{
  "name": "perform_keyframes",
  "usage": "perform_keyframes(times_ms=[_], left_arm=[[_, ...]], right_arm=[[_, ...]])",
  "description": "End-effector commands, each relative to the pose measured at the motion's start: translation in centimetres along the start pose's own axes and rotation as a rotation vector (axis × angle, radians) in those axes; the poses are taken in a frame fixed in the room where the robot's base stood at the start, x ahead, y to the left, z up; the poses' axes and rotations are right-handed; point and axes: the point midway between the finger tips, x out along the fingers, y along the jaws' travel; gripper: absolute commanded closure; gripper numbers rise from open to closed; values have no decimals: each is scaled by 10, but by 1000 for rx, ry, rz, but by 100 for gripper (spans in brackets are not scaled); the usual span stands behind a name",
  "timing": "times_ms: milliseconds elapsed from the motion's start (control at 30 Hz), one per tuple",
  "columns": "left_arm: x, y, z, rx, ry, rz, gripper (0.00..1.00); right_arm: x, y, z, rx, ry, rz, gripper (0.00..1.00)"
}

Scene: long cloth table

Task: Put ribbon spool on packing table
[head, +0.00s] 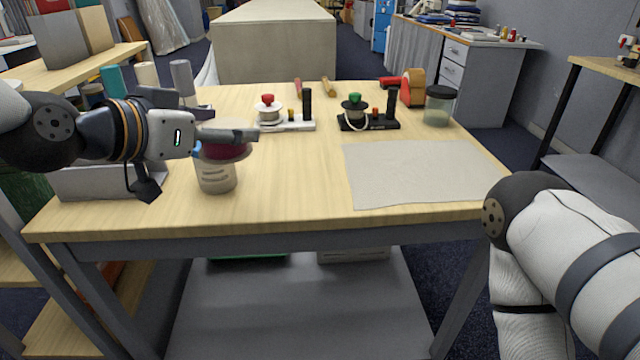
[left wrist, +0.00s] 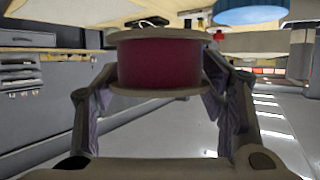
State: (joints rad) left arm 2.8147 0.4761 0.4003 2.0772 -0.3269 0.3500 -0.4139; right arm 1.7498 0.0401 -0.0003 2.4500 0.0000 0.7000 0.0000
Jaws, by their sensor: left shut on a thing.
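The ribbon spool (head: 226,153), dark red ribbon between pale flanges, is at the left of the wood-topped table (head: 300,190) in the head view. My left gripper (head: 232,136) is shut on it, and the fingers cover part of its top. In the left wrist view the spool (left wrist: 160,62) sits between the two fingers. In the head view it shows directly above a pale labelled jar (head: 216,180); I cannot tell whether they touch. My right arm enters at the right, and its gripper is out of view.
A pale cloth sheet (head: 415,173) lies flat at the table's right. Two small stands (head: 287,122) (head: 369,122), a red tape dispenser (head: 412,88) and a lidded jar (head: 438,106) are toward the back. The table's front middle is clear.

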Motion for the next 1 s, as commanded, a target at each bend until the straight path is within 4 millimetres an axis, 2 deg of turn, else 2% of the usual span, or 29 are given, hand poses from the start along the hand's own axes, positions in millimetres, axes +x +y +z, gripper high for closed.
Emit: perform_keyframes(times_ms=[67,300,433,733,867,1000], left_arm=[[17,2,6,1,-7,1,64],[101,18,13,-3,-11,4,64],[134,24,30,-4,-10,4,64],[168,29,47,-3,-5,1,64],[175,29,69,-2,-3,1,64],[175,28,68,1,2,0,64]], right_arm=[[6,0,4,0,-19,0,8],[28,1,18,-1,-83,3,8],[37,1,24,-1,-107,5,8],[44,2,28,-2,-127,6,8],[47,2,30,-2,-135,6,8],[46,2,29,-2,-133,6,8]])
